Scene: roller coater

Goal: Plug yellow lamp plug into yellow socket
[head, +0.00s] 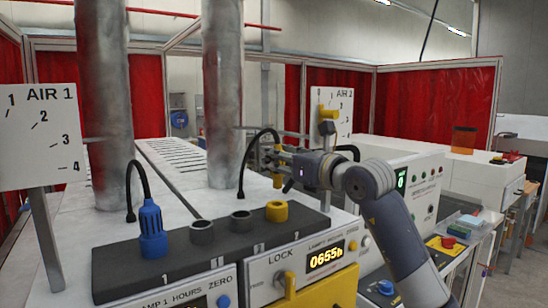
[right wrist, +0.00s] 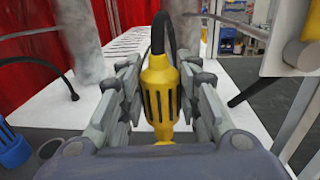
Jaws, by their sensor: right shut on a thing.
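My right gripper (head: 280,165) is shut on the yellow lamp plug (head: 277,180), whose black cable arches up and to the left. In the right wrist view the plug (right wrist: 160,92) sits upright between the two fingers (right wrist: 160,100). The yellow socket (head: 277,211) is a short open ring on the dark panel top, at the right end of the row. The plug is above the socket and apart from it. My left gripper is not in view.
A blue plug (head: 152,232) stands in the row at the left, with two grey sockets (head: 202,232) (head: 241,221) between it and the yellow one. Two thick metal pipes (head: 222,100) (head: 103,110) rise behind the row. The AIR 1 sign (head: 42,135) and AIR 2 sign (head: 340,110) flank them.

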